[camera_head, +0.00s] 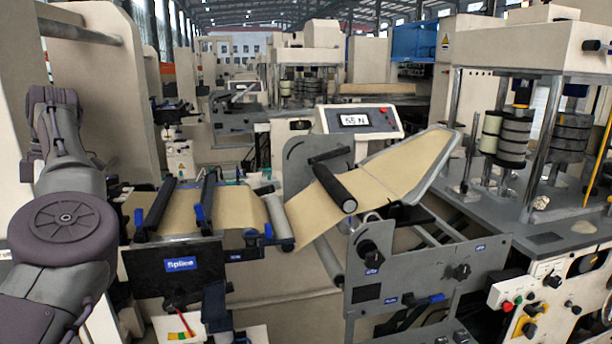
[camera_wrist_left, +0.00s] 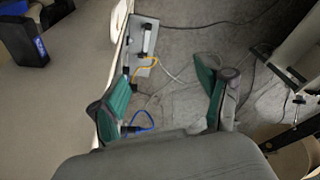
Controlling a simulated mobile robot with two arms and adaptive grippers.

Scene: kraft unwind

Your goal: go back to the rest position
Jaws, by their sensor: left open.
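My left gripper (camera_wrist_left: 166,92) shows in the left wrist view with its two green-padded fingers spread wide apart. Nothing is between the fingers; behind them I see grey floor with cables. In the head view my left arm stands folded along the left edge, and I cannot make out its gripper there. My right arm and gripper are in neither view.
The splice table (camera_head: 180,265) with brown kraft web (camera_head: 240,208) stands right of my left arm. A tension display (camera_head: 354,121) reads "55 N". A grey deck (camera_head: 500,208) with rollers and posts is at right. A cable-connected box (camera_wrist_left: 145,40) lies below the gripper.

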